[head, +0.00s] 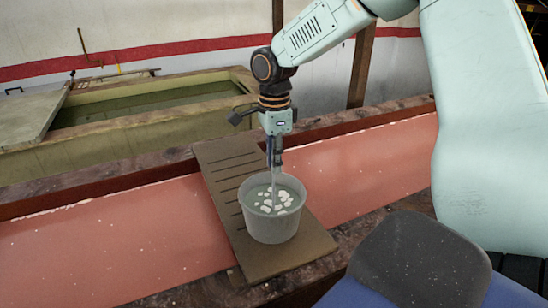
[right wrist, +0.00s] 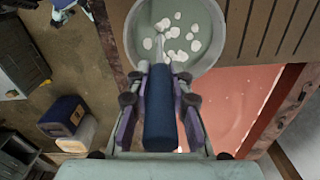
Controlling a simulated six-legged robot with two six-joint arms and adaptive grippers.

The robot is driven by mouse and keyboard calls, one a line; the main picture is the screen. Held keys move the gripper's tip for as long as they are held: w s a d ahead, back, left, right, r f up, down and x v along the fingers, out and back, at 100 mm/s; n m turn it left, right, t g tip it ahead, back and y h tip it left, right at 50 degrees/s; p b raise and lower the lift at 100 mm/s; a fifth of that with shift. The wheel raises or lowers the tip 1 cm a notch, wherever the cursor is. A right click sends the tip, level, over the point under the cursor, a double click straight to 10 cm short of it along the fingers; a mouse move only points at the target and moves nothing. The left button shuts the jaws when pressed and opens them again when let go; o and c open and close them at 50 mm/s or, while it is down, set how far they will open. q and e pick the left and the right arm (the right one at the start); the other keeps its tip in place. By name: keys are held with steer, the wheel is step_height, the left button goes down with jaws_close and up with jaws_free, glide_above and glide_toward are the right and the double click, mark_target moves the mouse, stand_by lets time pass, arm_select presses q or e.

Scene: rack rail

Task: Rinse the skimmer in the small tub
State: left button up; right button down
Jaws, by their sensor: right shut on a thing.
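The small grey tub (head: 272,228) stands upright on a brown slatted board. It holds greenish water with several white pieces in it. My right gripper (head: 277,150) is above the tub, pointing down, and shut on the skimmer (head: 270,178). The skimmer's thin shaft reaches down into the tub; its lower end is hard to make out among the white pieces. In the right wrist view the skimmer's dark blue handle (right wrist: 160,115) lies between the fingers, and the tub (right wrist: 133,42) is beyond it. My left gripper is not in view.
The slatted board (head: 225,165) lies across a long trough of pinkish-red liquid (head: 120,245). A large vat (head: 140,125) with dark green liquid stands behind at left. Blue and white containers (right wrist: 62,115) stand on the floor in the right wrist view.

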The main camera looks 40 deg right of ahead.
steer(key=shift+w+d+f+b, duration=0.1)
steer(key=shift+f+b, duration=0.35)
steer(key=shift+f, duration=0.55)
steer(key=shift+r+p, duration=1.05)
steer(key=shift+p, duration=0.1)
steer(key=shift+f, duration=0.65)
steer(key=shift+r, duration=0.15)
steer(key=shift+r+p, duration=0.7)
steer(key=shift+r, duration=3.45)
steer(key=shift+f, duration=0.1)
